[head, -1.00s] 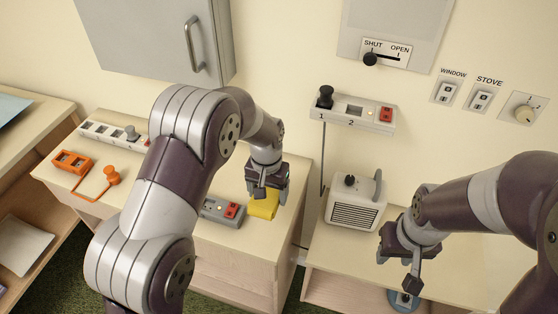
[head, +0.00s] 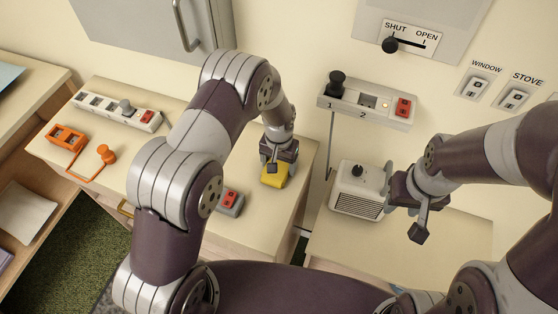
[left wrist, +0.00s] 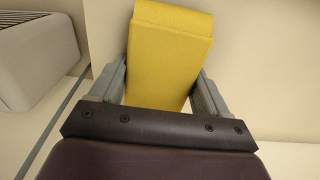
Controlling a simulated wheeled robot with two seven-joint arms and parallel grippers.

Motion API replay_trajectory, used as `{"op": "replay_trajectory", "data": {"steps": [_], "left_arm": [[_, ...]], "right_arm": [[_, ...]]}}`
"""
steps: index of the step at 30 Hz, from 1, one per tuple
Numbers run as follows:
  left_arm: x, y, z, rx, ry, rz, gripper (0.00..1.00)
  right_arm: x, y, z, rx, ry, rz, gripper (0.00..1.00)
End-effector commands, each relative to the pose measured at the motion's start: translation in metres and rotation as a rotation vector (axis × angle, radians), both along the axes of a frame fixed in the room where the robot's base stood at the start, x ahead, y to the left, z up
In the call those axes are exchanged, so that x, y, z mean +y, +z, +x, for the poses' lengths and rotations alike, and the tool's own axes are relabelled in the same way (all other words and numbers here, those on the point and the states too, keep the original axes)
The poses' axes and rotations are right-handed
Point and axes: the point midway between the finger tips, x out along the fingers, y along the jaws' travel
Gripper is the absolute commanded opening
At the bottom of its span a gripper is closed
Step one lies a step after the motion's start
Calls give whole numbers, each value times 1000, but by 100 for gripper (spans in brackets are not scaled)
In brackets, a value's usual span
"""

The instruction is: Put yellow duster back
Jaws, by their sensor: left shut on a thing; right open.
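The yellow duster (head: 274,180) is at the right part of the left cabinet's top in the head view. My left gripper (head: 277,166) is above it, shut on it. In the left wrist view the duster (left wrist: 168,55) stands between the two grey fingers (left wrist: 163,88), which press on its sides. Whether it touches the cabinet top is hard to tell. My right gripper (head: 410,212) is open and empty, in front of the white heater box at the right.
The white heater (head: 357,190) stands on the lower right table. A wall switch box (head: 368,107) is above it. A grey box with a red switch (head: 231,201) lies left of the duster. A power strip (head: 117,110) and an orange holder (head: 67,138) are farther left.

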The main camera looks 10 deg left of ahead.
Motion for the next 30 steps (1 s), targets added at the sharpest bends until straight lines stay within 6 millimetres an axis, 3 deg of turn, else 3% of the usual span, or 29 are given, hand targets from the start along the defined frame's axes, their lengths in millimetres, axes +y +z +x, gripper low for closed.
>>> {"op": "replay_trajectory", "data": {"steps": [8,9,11,21,30], "left_arm": [[0,-5,-1,2,0,0,48],[0,-4,-1,2,0,0,86],[0,-4,-1,2,0,0,100],[0,7,0,0,0,0,100],[0,80,1,-4,0,-1,100]], "right_arm": [[0,-4,0,0,0,0,43],[0,-3,0,0,0,0,43],[0,-3,0,0,0,0,43],[0,-3,0,0,0,0,43],[0,-19,0,0,0,0,43]]}}
